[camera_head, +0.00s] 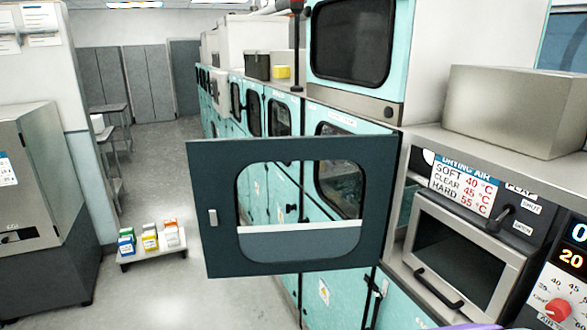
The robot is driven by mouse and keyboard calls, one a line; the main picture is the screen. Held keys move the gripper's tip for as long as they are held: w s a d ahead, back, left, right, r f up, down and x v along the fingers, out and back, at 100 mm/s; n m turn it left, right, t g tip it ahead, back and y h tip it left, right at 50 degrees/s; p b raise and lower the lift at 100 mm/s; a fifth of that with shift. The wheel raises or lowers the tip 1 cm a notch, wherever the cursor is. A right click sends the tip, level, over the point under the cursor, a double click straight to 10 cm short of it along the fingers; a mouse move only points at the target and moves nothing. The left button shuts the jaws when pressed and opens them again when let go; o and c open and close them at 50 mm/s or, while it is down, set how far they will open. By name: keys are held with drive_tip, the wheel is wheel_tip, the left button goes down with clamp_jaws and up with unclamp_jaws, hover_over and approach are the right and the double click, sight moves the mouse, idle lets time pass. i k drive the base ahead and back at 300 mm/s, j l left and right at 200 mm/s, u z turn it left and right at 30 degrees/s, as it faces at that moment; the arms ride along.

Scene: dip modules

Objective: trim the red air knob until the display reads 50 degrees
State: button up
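The red air knob (557,310) sits at the lower right on a white dial plate, partly cut by the picture's bottom edge. Dial marks around it include 40 and 45. Above it is a dark display (571,259) with orange digits that read 20, close to the right edge. Over that, a second display (578,231) shows a white 0 and is cut off by the edge. My gripper is not in view, so I cannot see its state.
A dark windowed door (215,250) stands open mid-picture. A metal-framed drawer (424,207) with a handle lies left of the dial. A drying air card (463,184) lists SOFT 40, CLEAR 45, HARD 55. A low stand with small boxes (150,241) is on the otherwise clear floor at left.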

sight(558, 309)
drive_tip(key=z, duration=1.35)
